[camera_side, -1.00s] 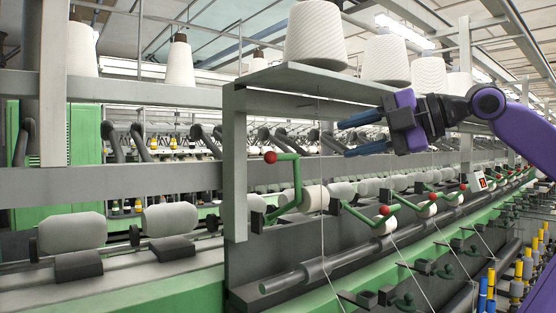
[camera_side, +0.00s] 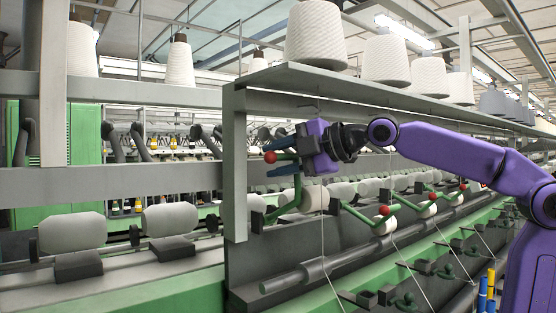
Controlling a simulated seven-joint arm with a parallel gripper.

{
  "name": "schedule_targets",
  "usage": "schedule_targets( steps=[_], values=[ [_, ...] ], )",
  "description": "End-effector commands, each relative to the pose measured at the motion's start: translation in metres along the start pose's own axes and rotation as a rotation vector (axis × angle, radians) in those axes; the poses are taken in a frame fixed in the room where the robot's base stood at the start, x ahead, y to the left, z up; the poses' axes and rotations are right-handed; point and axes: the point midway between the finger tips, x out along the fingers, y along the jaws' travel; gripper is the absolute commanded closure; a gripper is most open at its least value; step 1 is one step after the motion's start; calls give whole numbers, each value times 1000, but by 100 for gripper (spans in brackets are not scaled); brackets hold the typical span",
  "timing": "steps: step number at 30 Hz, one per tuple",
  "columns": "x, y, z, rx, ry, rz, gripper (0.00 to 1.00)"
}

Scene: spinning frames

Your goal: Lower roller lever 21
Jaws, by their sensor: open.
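A green roller lever with a red knob (camera_side: 269,158) stands raised at the near end of the row, above a white roller (camera_side: 315,199). Its bent green arm (camera_side: 298,188) partly shows below my gripper. My gripper (camera_side: 277,157) is open, its blue fingers pointing left, one above and one below the knob's height. The knob appears between the fingertips; I cannot tell whether they touch it. Other levers, with red knobs (camera_side: 384,210) and (camera_side: 432,196), sit lower along the row. I cannot read any lever number.
A grey shelf (camera_side: 380,90) with white yarn cones (camera_side: 315,35) runs above my gripper. A grey upright post (camera_side: 235,165) stands just left of the raised lever. Thin yarns hang down in front of the rollers.

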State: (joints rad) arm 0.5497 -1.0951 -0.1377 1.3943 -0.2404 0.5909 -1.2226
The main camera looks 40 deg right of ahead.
Motion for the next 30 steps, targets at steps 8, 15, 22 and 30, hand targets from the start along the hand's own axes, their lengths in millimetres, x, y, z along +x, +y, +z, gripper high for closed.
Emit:
schedule_targets(
  steps=[8, 15, 22, 30],
  values=[
    [3, 0, 0, 0, -1, 0, 59],
    [3, 0, 0, 0, -1, 0, 100],
    [2, -1, 0, 0, -1, -1, 100],
    [-8, -12, -4, -1, 0, 0, 100]
  ],
)
